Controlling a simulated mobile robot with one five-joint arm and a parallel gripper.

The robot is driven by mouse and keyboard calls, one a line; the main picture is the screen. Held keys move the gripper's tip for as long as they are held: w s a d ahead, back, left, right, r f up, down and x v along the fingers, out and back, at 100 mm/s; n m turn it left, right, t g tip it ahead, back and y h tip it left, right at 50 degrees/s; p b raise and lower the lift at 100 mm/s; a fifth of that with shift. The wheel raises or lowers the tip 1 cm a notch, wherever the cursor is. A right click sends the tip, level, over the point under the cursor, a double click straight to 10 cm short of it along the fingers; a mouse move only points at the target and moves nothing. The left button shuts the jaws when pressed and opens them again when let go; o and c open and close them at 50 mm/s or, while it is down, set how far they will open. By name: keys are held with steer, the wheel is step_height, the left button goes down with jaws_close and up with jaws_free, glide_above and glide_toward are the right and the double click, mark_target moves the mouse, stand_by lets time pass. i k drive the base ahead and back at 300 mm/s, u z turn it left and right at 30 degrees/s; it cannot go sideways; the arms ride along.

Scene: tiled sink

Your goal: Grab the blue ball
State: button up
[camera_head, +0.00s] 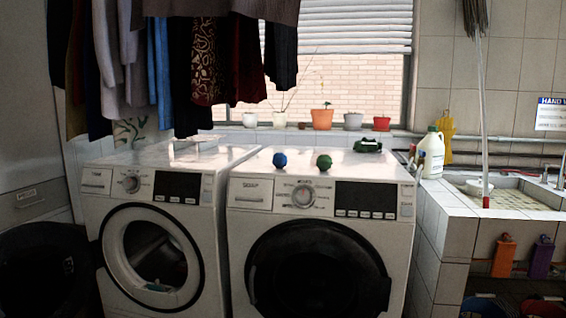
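A small blue ball (280,160) rests on top of the right washing machine (258,194), near its front edge and towards the left. A green ball (324,161) sits a short way to its right on the same top. The two balls are apart. My gripper does not show in the head camera view.
A dark green object (368,146) lies further back on the same machine top. The left washing machine (95,181) has its round door opening in view. Clothes (200,60) hang above. A tiled sink (450,201) stands right, with a white bottle (431,155) beside it.

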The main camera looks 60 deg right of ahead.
mark_target(279, 161)
steer(key=z, duration=0.05)
steer(key=i, duration=1)
steer(key=u, duration=0.05)
